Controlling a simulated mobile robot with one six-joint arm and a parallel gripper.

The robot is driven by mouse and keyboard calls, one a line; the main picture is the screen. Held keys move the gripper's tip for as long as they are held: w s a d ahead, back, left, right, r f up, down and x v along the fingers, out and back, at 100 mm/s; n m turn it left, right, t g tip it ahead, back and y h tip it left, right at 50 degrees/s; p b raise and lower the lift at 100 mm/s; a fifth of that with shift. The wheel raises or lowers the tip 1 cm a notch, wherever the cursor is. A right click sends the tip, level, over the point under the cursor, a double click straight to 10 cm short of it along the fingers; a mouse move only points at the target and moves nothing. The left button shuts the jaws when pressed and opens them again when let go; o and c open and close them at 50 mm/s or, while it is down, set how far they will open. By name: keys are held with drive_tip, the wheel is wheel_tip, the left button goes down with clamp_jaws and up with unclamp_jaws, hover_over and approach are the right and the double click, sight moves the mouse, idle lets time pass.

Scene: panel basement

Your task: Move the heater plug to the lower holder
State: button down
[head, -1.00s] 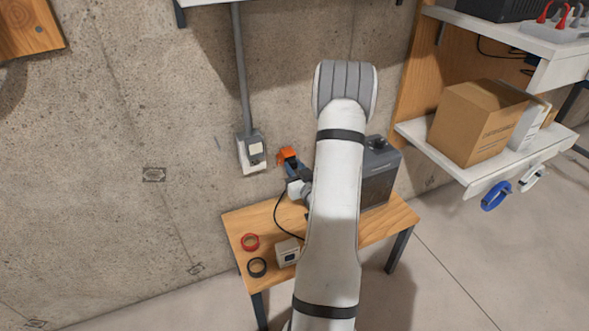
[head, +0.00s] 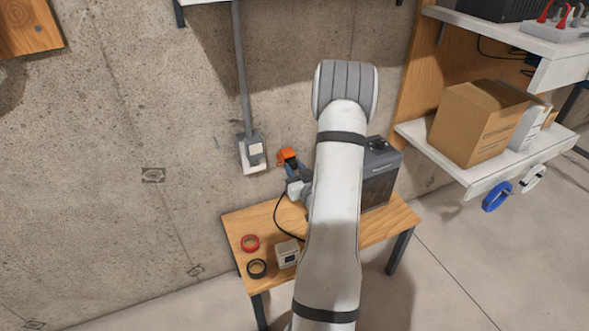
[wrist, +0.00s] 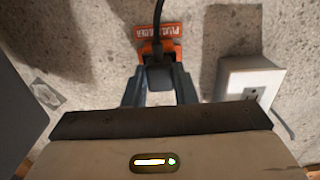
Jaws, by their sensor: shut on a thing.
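My gripper (wrist: 158,82) is shut on the black heater plug (wrist: 157,76), with one finger on each side of it. The plug's dark cable (wrist: 158,15) runs to the top edge of the wrist view, and the cable hangs over the bench in the head view (head: 276,215). An orange holder (wrist: 150,32) with white lettering is on the wall directly behind the plug; it also shows in the head view (head: 287,154). I cannot tell whether the plug touches it or sits in it. My arm hides part of the gripper in the head view.
A white wall outlet (wrist: 235,80) is beside the holder; it also shows in the head view (head: 254,152). The wooden bench (head: 232,222) below bears a dark grey heater (head: 378,188), a red ring (head: 250,236), a black ring (head: 249,274) and a small pale box (head: 288,247). Shelves stand right.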

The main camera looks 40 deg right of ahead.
drive_tip(key=shift+w, duration=0.1)
drive_tip(key=c, duration=1.1)
unclamp_jaws()
drive_tip(key=p+v, duration=0.1)
drive_tip(key=v, duration=0.6)
drive_tip(key=shift+s, duration=0.4)
